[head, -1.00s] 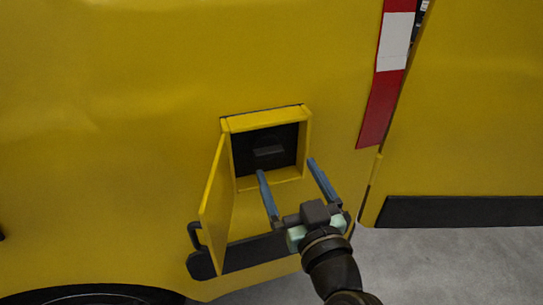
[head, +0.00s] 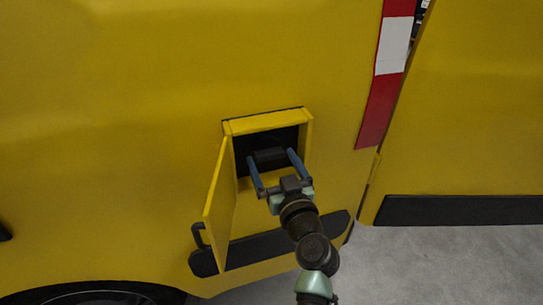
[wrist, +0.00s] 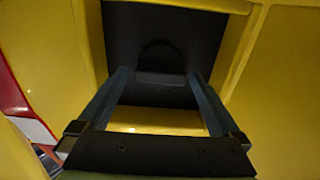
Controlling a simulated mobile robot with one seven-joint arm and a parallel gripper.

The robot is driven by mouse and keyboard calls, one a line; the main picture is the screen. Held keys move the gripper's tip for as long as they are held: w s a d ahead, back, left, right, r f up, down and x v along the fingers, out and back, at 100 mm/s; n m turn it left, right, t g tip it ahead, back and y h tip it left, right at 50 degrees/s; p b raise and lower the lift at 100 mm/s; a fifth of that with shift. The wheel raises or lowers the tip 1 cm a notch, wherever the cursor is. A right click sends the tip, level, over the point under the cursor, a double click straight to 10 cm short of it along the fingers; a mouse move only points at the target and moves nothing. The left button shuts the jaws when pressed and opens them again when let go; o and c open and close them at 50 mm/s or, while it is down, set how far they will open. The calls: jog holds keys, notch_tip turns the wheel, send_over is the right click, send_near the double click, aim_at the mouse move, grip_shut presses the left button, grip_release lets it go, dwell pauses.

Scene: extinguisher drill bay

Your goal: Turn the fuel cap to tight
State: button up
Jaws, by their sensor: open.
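The fuel cap (head: 268,156) is a dark grip bar on a round dark base, set in a black recess behind the open flap. In the wrist view the cap (wrist: 160,66) is a dark disc with its bar lying level across the picture. My gripper (head: 271,155) is open, its two blue fingers reaching into the recess. In the wrist view the fingers (wrist: 160,76) stand wide apart, one toward each end of the bar, with gaps between. I cannot tell how deep the tips are relative to the cap. No tight mark is readable.
The yellow flap (head: 219,208) hangs open at the left of the recess, with a dark handle (head: 199,236). The yellow frame (head: 266,123) borders the opening closely. A dark bumper strip (head: 285,243) runs below. Grey floor (head: 440,260) is free at the lower right.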

jog(key=shift+w+a, duration=0.2)
jog(key=shift+w, duration=0.3)
jog(key=c, duration=1.2)
jog(key=shift+o, duration=0.2)
